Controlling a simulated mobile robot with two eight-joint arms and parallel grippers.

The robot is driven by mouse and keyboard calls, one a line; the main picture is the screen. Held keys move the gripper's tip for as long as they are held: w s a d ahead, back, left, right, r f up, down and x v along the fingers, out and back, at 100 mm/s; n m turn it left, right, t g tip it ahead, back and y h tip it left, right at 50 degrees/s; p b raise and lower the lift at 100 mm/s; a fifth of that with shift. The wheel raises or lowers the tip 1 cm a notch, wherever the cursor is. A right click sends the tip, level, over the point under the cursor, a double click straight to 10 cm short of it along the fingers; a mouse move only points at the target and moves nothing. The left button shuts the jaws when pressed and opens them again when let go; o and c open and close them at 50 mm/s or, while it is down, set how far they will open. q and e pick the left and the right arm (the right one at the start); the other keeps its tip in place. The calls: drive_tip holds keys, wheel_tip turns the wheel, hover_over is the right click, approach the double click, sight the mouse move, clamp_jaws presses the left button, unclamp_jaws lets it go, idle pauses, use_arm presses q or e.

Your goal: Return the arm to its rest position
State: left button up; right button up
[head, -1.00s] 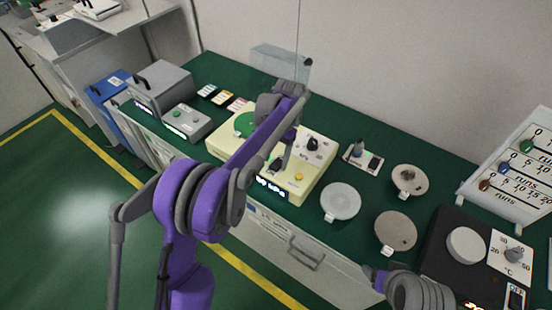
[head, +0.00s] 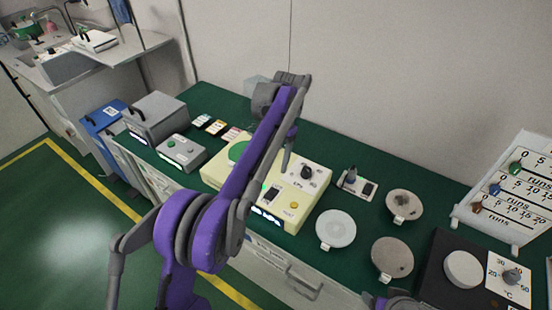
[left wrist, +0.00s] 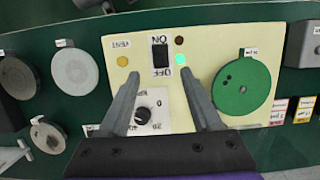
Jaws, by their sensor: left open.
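My left arm comes in from the lower left, bent over a cream lapping machine (head: 225,180). My left gripper (head: 287,160) hangs down over the machine, partly hidden by my own arm. In the left wrist view its two fingers (left wrist: 162,80) stand apart with nothing between them. Below them are the machine's ON/OFF switch (left wrist: 161,55), a lit green lamp (left wrist: 181,62), a yellow VENT button (left wrist: 122,61) and a black dial (left wrist: 142,116). The green disc (left wrist: 243,87) lies beside the right finger. My right gripper is not clearly seen.
Round plates (head: 336,229) (head: 392,258) (head: 404,205) lie right of the machine, near a small switch box (head: 356,183). A hotplate (head: 464,269) and a runs counter board (head: 508,190) stand at far right. A grey box (head: 155,113) and a button box (head: 181,152) stand left.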

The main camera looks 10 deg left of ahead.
use_arm(q)
drive_tip(key=s+a+r+n+t, duration=0.1)
drive_tip(key=s+r+t, duration=0.1)
drive_tip(key=s, duration=0.5)
drive_tip(key=s+a+r+n+t, duration=0.1)
drive_tip(key=s+a+r+t, duration=0.1)
drive_tip(key=s, duration=0.5)
drive_tip(key=s+f+n+t, duration=0.1)
drive_tip(key=s+f, duration=0.3)
drive_tip(key=s, duration=0.4)
drive_tip(key=s+f+n+t+h+p, duration=0.1)
drive_tip(key=s+f+t, duration=0.2)
drive_tip(key=s, duration=0.4)
drive_tip(key=shift+s+a+f, duration=0.35)
drive_tip(key=shift+a+f, duration=0.1)
drive_tip(key=shift+f, duration=0.35)
